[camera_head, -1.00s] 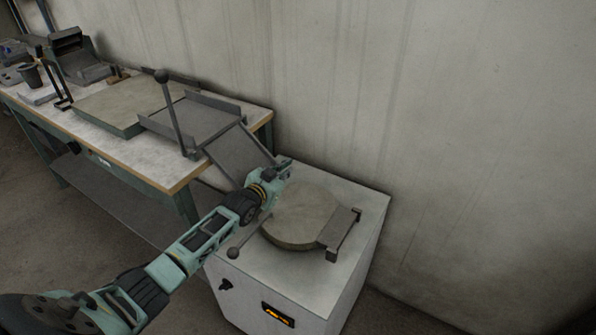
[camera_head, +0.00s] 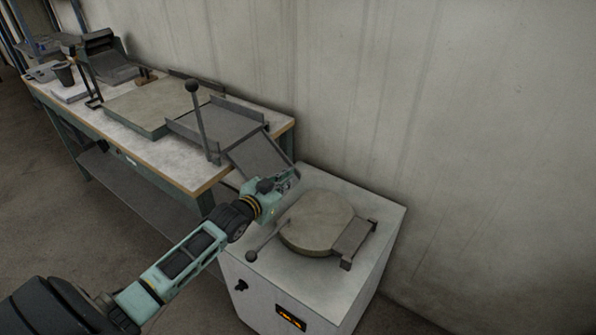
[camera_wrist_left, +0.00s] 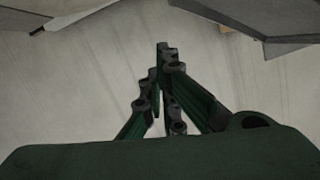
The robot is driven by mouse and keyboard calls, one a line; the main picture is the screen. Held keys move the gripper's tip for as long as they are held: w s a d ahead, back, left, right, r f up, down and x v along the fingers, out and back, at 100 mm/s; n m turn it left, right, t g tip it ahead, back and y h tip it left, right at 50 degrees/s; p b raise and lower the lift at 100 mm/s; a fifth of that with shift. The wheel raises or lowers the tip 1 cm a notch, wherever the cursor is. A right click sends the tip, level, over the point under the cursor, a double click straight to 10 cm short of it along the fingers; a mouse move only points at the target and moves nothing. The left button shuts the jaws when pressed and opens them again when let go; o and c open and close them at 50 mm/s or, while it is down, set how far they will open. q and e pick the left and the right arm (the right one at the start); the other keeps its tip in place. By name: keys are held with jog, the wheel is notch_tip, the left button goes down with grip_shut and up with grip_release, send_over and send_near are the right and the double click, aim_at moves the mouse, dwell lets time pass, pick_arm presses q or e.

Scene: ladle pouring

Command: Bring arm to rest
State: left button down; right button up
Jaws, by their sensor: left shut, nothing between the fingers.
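My left arm reaches in from the lower left of the head view. My left gripper (camera_head: 291,177) is at the near end of the sloped grey chute, beside and behind the round lid (camera_head: 317,221) on the white furnace box (camera_head: 262,262). I cannot tell whether it touches the chute. In the left wrist view my gripper (camera_wrist_left: 163,48) has its fingers together, shut and empty, against a pale streaked surface. My right gripper is not in view.
A workbench (camera_head: 165,160) with a grey slab (camera_head: 150,106), a tray (camera_head: 215,123) and an upright ball-ended lever (camera_head: 199,120) stands behind the arm. A ball-ended handle (camera_head: 262,247) sticks out from the lid. A bare wall fills the right.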

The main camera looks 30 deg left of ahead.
pick_arm(q)
jog(key=s+d+f+g, duration=0.5)
jog(key=s+d+f, duration=0.4)
jog(key=s+d, duration=0.3)
jog(key=s+d+n+g, duration=0.1)
jog(key=s+d+g, duration=0.2)
jog(key=s, duration=0.9)
jog(key=s+d+g, duration=0.4)
jog(key=s, duration=0.8)
notch_tip(320, 180, down, 26)
jog(key=s+r+g, duration=0.1)
jog(key=s, duration=0.1)
jog(key=s+a+f, duration=0.1)
jog(key=s+f, duration=0.7)
jog(key=s+a+f+g, duration=0.1)
jog(key=s+a+f, duration=0.1)
jog(key=s+f, duration=0.6)
jog(key=shift+s+a+f, duration=0.3)
jog(key=shift+s+f, duration=0.1)
jog(key=shift+f, duration=0.2)
